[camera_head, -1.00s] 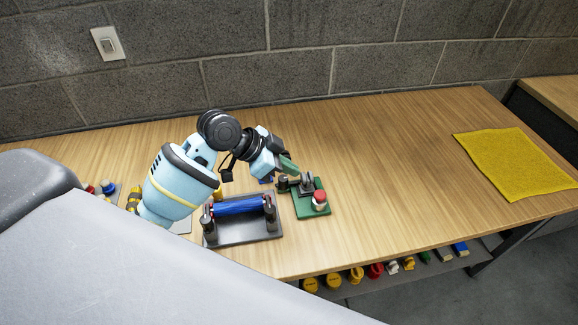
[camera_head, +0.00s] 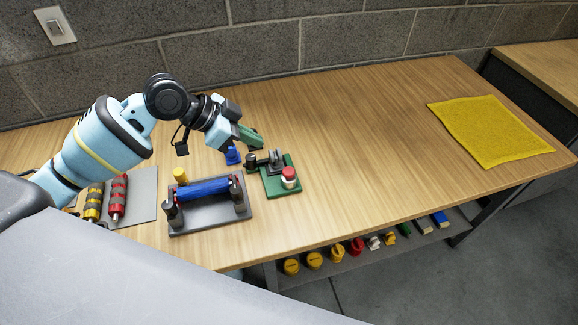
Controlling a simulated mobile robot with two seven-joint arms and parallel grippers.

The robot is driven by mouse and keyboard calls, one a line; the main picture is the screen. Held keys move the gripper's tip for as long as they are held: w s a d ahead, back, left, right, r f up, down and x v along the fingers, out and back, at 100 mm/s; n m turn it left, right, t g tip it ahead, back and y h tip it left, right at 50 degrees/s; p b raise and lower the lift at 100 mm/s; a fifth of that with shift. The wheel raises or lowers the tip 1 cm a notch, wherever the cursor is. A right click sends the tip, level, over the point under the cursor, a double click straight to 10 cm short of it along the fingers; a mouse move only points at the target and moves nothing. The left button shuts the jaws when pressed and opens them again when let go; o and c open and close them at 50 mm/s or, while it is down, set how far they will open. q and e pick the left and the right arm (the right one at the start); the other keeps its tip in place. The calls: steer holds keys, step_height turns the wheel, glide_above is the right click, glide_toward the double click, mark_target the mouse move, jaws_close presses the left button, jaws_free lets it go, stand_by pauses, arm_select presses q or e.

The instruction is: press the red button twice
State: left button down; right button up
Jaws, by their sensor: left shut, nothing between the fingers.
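A grey lever-like part (camera_head: 275,158) stands on the same plate, behind and left of the button. My left gripper (camera_head: 257,141) is shut and empty, with greenish fingertips pointing right and down. In the picture it is above and left of the button, apart from it. My right gripper is not in view.
A dark stand (camera_head: 208,217) holding a blue roller (camera_head: 203,189) is left of the green plate. A small blue piece (camera_head: 232,155) is behind it. A yellow cloth (camera_head: 490,128) lies at the right. The table between plate and cloth is clear.

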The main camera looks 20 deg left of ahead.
arm_select(q)
steer(key=shift+a, duration=0.15)
stand_by(0.3)
glide_above(289, 174)
steer(key=a, duration=0.2)
steer(key=f, duration=0.7)
steer(key=shift+w+d+f, duration=0.1)
steer(key=shift+d, duration=0.1)
step_height(289, 174, down, 2)
steer(key=shift+f, duration=0.95)
steer(key=shift+a, duration=0.1)
